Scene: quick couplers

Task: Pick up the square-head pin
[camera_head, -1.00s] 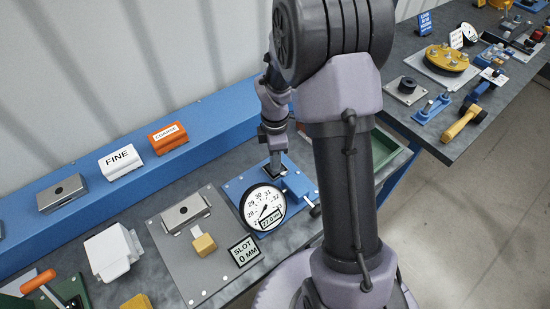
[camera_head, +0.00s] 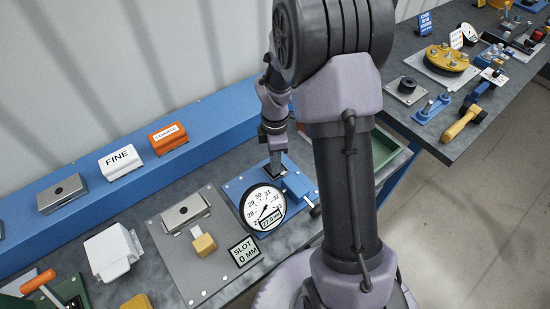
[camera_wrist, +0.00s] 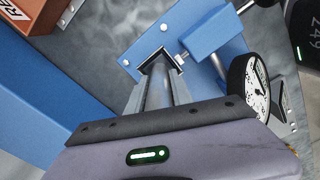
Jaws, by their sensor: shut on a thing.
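My gripper (camera_head: 276,174) points down at the blue fixture plate (camera_head: 236,188) beside the dial gauge. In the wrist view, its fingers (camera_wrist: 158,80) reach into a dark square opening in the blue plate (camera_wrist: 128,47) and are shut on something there. That thing, which I take for the square-head pin, is hidden by the fingers and the opening's rim, so its shape cannot be made out. The round white dial gauge (camera_head: 263,208) stands in front of the fingers, and also shows at the right of the wrist view (camera_wrist: 256,92).
A blue clamp block (camera_head: 298,184) sits close right of the fingers. A grey plate (camera_head: 190,262) with a metal block and yellow piece lies to the left, by a "SLOT 0 MM" sign (camera_head: 244,251). FINE (camera_head: 121,161) and orange (camera_head: 168,138) blocks stand on the blue ledge.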

